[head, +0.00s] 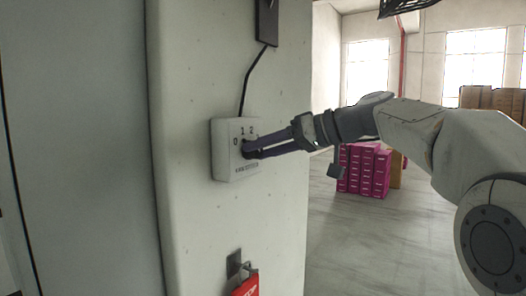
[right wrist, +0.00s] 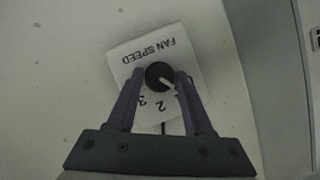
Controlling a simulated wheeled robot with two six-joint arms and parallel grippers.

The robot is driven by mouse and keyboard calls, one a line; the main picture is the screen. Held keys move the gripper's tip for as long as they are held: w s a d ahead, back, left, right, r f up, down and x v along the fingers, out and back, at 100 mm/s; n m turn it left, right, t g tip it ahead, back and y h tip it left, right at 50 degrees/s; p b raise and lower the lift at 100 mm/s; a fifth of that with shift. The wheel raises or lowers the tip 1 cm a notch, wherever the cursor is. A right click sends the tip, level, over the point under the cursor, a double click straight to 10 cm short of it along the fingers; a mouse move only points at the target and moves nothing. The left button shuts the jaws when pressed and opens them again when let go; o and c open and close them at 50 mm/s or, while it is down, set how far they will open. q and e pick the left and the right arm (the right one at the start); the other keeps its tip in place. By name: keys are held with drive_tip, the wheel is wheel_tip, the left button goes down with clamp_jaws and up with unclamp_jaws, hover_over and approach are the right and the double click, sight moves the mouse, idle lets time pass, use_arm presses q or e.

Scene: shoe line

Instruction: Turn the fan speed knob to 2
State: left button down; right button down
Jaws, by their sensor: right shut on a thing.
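The fan speed box (head: 224,165) is a white box on the pillar, marked 0, 1 and 2 in the head view. Its dark round knob (right wrist: 154,72) shows between my right gripper's fingers in the right wrist view. That view shows the box upside down, with "FAN SPEED" above the knob and 2 and 3 below it. The knob's white pointer slants to the lower right, toward the 1 side and away from 2; a finger partly hides the numbers there. My right gripper (head: 250,147) is shut on the knob. My left gripper is out of view.
A black cable (head: 250,78) runs from the box up to a dark panel (head: 267,22). A red tag (head: 246,287) hangs on a lock below the box. Pink boxes (head: 366,170) stand on the floor behind my right arm.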

drive_tip(key=m+y, duration=0.1)
drive_tip(key=m, duration=0.1)
drive_tip(key=m+g+y+b, duration=0.1)
drive_tip(key=m, duration=0.1)
drive_tip(key=shift+w+d+f, duration=0.1)
drive_tip(key=shift+f, duration=0.1)
drive_tip(key=m+y+b, duration=0.2)
drive_tip(key=m, duration=0.2)
drive_tip(key=shift+g, duration=0.3)
drive_tip(key=shift+m, duration=0.4)
drive_tip(key=shift+c, duration=2.2)
unclamp_jaws()
drive_tip(key=b+v, duration=0.3)
drive_tip(key=v, duration=0.7)
drive_tip(key=shift+d, duration=0.25)
drive_tip(key=shift+f, duration=0.1)
